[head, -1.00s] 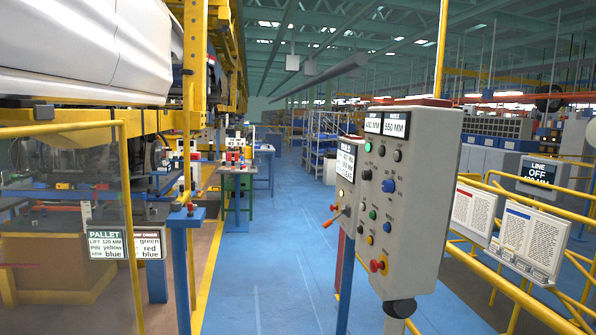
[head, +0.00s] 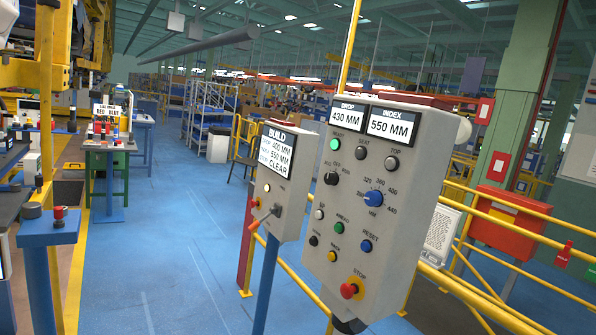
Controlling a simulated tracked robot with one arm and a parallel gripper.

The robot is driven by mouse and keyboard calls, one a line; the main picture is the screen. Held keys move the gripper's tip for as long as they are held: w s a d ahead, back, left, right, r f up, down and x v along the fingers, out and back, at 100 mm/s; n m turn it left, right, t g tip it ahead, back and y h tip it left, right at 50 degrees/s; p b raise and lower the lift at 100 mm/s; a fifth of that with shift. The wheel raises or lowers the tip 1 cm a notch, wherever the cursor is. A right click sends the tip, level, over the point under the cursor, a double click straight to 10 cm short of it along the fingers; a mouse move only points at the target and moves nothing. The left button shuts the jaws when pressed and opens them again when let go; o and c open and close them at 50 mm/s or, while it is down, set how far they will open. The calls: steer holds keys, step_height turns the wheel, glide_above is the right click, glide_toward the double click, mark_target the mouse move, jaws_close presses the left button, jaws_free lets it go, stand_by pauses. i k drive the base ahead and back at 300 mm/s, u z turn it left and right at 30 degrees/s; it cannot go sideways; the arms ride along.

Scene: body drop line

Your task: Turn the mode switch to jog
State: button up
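The grey control box (head: 420,235) stands right of centre, its front face turned left. A small black selector knob (head: 331,178) sits on its upper left part with tiny labels around it, too small to read surely; it looks like the mode switch. Which label it points at I cannot tell. A blue dial (head: 374,199) with a number scale around it sits to its right. A green lamp (head: 334,144) is above it. My gripper is not in view.
Below the knob are several coloured buttons and a red stop button (head: 349,290). A smaller BUILD box (head: 281,205) with an orange-tipped lever stands just left. Yellow railings (head: 500,215) run on the right. Blue floor (head: 180,255) is open at left centre. A blue post (head: 50,232) stands far left.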

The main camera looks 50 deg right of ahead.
mark_target(330, 178)
steer(key=z, duration=0.45)
steer(key=i, duration=1.2)
steer(key=z, duration=0.65)
steer(key=k, duration=0.7)
steer(key=z, duration=0.25)
steer(key=i, duration=0.75)
steer(key=u, duration=0.15)
